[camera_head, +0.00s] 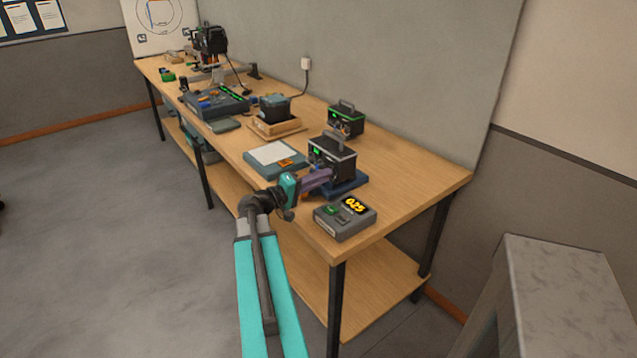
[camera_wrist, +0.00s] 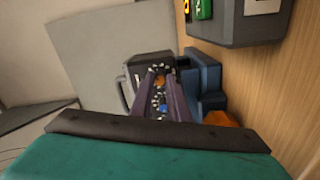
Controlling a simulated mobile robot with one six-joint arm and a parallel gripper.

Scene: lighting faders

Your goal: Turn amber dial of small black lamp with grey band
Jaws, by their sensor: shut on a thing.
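The small black lamp (camera_head: 338,152), a box with a top handle and a grey strip along its upper edge, sits on a blue base (camera_head: 352,184) near the table's front right. In the wrist view, the lamp (camera_wrist: 138,66) shows its dial face between my fingers. My gripper (camera_head: 328,174) reaches that face from the front left. In the wrist view, my gripper (camera_wrist: 158,76) is shut on the amber dial (camera_wrist: 158,82), at its fingertips. A blue dial (camera_wrist: 162,106) lies between the fingers, nearer the palm. The fingers hide part of the dial face.
A grey box with yellow digits and a green button (camera_head: 345,218) stands close to the right of my gripper. A second black box (camera_head: 346,119) stands behind the lamp. A blue tray with a white sheet (camera_head: 273,155) lies left.

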